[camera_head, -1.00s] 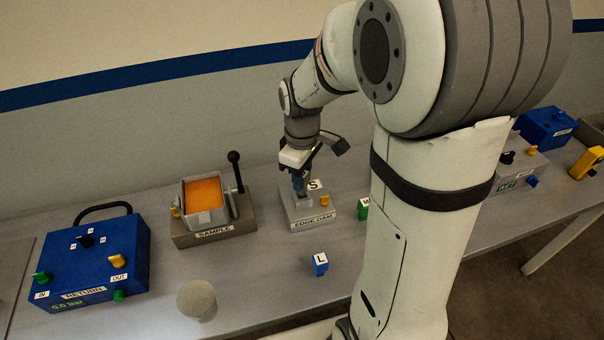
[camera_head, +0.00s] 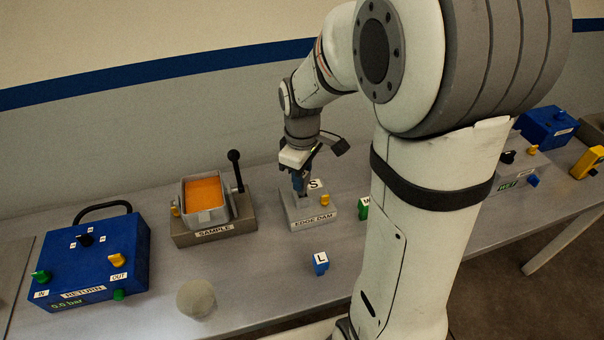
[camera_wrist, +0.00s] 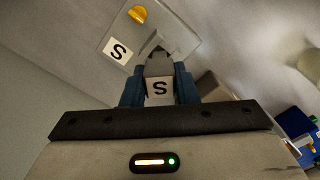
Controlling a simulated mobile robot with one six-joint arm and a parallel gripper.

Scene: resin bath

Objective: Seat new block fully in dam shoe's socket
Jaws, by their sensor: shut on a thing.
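My gripper (camera_head: 299,187) is shut on a block marked S (camera_wrist: 159,89), held between its two blue fingers in the wrist view. The dam shoe (camera_head: 310,221) is a grey block labelled EDGE DAM with a yellow knob and its own S label. My gripper points down over its left part. In the wrist view the shoe (camera_wrist: 175,32) lies beyond the fingertips, and the block's far end is at or close to a raised grey part of it. The fingers and block hide the socket, so I cannot tell how deep the block sits.
A blue-based L block (camera_head: 320,265) stands in front of the shoe and a green-based block (camera_head: 363,209) to its right. The sample stand (camera_head: 214,235), with orange resin and a black-knobbed lever, is at left. A blue RETURN box (camera_head: 90,262) is further left.

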